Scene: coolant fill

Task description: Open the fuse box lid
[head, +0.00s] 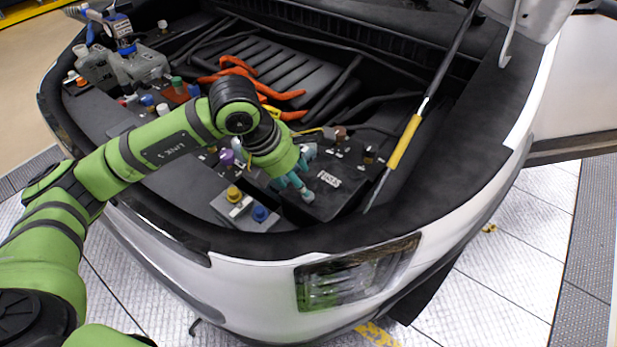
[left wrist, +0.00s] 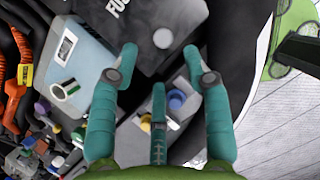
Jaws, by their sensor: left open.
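The fuse box (head: 335,200) is a dark box with a white FUSES label at the front right of the engine bay. Its lid looks shut and also shows at the top of the left wrist view (left wrist: 140,50), with a pale round spot near its edge. My left gripper (head: 303,176) has teal fingers spread at the near left part of the fuse box. In the left wrist view, the gripper (left wrist: 160,58) is open and empty, its two outer fingertips on either side of the pale spot. I cannot tell whether they touch the lid. My right gripper is not in view.
A grey block with a yellow cap (head: 234,194) and a blue cap (head: 260,213) stands left of the fuse box. Orange cables (head: 240,75) lie behind. A yellow-sleeved prop rod (head: 404,143) rises at the right. The car's front rim (head: 300,243) borders the bay.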

